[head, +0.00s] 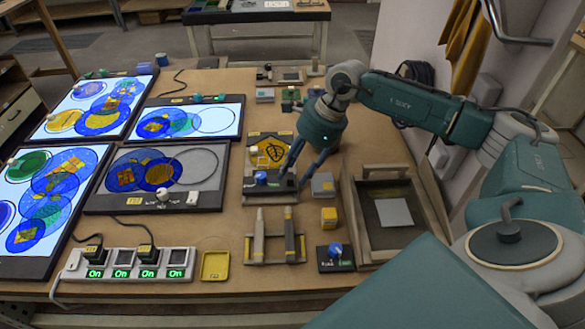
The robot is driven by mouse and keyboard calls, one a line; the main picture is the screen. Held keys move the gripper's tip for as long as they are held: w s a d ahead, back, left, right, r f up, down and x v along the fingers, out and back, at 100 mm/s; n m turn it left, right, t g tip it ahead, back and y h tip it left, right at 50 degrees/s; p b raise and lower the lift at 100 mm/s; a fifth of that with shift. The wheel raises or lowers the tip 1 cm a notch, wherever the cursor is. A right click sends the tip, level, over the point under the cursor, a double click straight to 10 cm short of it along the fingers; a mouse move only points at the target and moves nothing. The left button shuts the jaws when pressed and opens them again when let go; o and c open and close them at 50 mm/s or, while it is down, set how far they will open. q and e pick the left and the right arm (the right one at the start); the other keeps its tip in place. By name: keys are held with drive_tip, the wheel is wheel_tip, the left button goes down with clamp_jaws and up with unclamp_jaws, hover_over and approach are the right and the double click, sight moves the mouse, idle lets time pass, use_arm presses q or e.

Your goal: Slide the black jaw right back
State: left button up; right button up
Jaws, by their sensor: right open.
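A small black fixture (268,187) with a blue knob (261,177) sits on the wooden bench near the middle of the head view. Its dark parts are small, and I cannot tell clearly which one is the black jaw. My right gripper (294,176) reaches in from the right and points down at the right end of this fixture. Its two fingers are spread apart, with nothing visible between them. Whether a fingertip touches the fixture I cannot tell. My left gripper is not in view.
A grey-topped block (322,184) is close on the right, beside a wooden tray (358,239). A tool rack (275,262) lies in front. Lit panels (93,207) fill the left.

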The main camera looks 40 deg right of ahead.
drive_tip(key=shift+w+a+f, duration=0.1)
drive_tip(key=shift+a+f, duration=0.15)
drive_tip(key=shift+f, duration=0.45)
